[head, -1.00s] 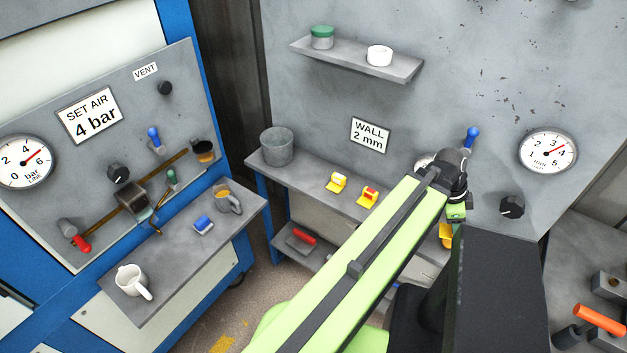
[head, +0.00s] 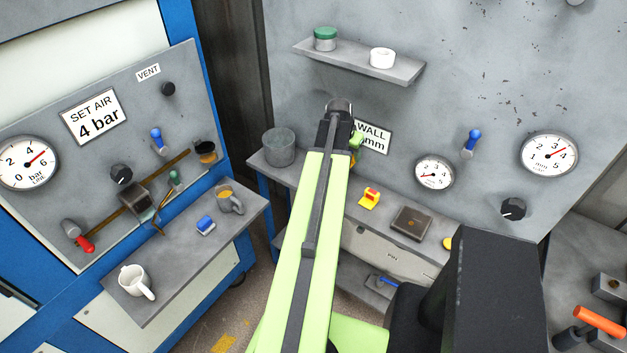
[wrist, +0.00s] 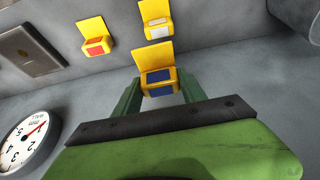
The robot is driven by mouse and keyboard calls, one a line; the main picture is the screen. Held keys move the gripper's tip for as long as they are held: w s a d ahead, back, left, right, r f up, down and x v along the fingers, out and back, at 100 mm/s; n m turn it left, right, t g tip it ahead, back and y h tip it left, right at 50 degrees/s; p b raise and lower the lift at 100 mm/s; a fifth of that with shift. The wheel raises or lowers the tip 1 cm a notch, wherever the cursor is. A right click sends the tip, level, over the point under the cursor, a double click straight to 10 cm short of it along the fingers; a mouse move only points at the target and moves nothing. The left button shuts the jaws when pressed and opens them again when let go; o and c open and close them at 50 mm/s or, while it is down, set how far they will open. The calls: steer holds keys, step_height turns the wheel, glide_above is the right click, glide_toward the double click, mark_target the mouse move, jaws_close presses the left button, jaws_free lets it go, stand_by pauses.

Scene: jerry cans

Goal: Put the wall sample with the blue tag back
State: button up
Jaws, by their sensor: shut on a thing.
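My gripper (wrist: 158,88) is shut on a yellow wall sample with a blue tag (wrist: 158,77), which sits between the green fingers in the wrist view. In the head view my arm's end is in front of the wall, beside the "WALL 2 mm" sign (head: 374,136), and hides most of the held sample. A yellow sample with a red tag (head: 369,198) stands on the back shelf (head: 386,203); it also shows in the wrist view (wrist: 95,40). A yellow sample with a white tag (wrist: 156,25) stands near the held one; my arm hides it in the head view.
A grey cup (head: 279,147) stands at the shelf's left end. A dark square plate (head: 411,223) lies right of the red-tagged sample. A gauge (head: 434,173) is on the wall above it. An upper shelf (head: 340,60) carries a green-lidded jar (head: 325,39) and a white cup (head: 382,58).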

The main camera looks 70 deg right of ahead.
steer(key=w+f+b, duration=0.2)
steer(key=w, duration=0.1)
steer(key=w+f+b, duration=0.2)
steer(key=w, duration=0.2)
steer(key=w+f+b, duration=0.3)
steer(key=w, duration=0.1)
steer(key=shift+w+a+f, duration=0.1)
steer(key=shift+w+a, duration=0.1)
steer(key=shift+a, duration=0.05)
steer(key=shift+w, duration=0.15)
step_height(320, 180, down, 4)
steer(key=b, duration=0.4)
steer(key=shift+f, duration=0.15)
steer(key=shift+r, duration=0.25)
steer(key=shift+f, duration=0.2)
steer(key=o, duration=1.5)
steer(key=shift+c, duration=0.2)
steer(key=shift+r, duration=0.1)
